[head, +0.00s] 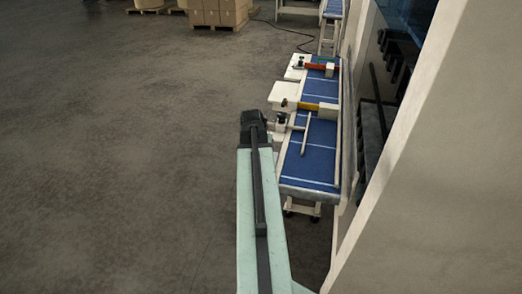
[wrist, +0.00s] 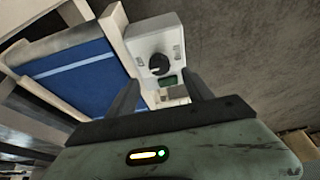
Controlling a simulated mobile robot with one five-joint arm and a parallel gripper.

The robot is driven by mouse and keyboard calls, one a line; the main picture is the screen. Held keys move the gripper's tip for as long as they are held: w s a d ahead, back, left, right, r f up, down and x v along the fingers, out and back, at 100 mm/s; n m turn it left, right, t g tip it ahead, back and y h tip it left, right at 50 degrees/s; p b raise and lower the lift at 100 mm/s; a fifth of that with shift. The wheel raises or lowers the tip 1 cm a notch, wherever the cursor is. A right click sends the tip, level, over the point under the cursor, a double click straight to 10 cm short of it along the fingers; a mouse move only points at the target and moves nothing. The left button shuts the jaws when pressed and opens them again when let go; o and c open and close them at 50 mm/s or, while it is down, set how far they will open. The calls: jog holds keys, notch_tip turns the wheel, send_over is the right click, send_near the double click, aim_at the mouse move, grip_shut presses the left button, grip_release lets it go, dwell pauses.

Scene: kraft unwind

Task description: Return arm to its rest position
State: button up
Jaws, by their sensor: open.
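My gripper (wrist: 163,95) shows in the wrist view with its two dark fingers apart and nothing between them. Beyond the fingers is a white control box (wrist: 152,45) with a black knob and a small green display. In the head view my pale green arm reaches forward from the bottom, and its dark end (head: 253,122) is beside the left edge of the conveyor. The fingers cannot be made out in the head view.
A blue-belted conveyor (head: 308,160) with white side boxes (head: 285,92) runs close on the right. A large beige machine panel (head: 440,170) fills the right side. Stacked cardboard boxes (head: 215,12) stand on pallets at the back. The grey floor (head: 110,150) on the left is clear.

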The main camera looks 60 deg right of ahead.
jog(key=shift+v, duration=0.9)
jog(key=shift+f, duration=0.1)
jog(key=w+a+f+n+t+y+b, duration=0.1)
jog(key=w+a+f+n+b, duration=0.3)
jog(key=w+a, duration=0.7)
jog(key=w+a+f+n+t+b, duration=0.15)
jog(key=w+a+f+b, duration=0.4)
jog(key=w+a, duration=0.6)
jog(key=a+f+n+y+b, duration=0.2)
jog(key=a+f+n+b, duration=0.15)
jog(key=a, duration=1.25)
jog(key=s+a+f+n+g+b, duration=0.1)
jog(key=s+a+f+n+g, duration=0.1)
jog(key=a, duration=0.6)
jog(key=s+a+f+n+g+y+b, duration=0.1)
jog(key=s+a+f+n, duration=0.1)
jog(key=a, duration=0.6)
jog(key=shift+s+f+n+g, duration=0.25)
jog(key=shift+s+n+g, duration=0.1)
jog(key=shift+s+n, duration=0.55)
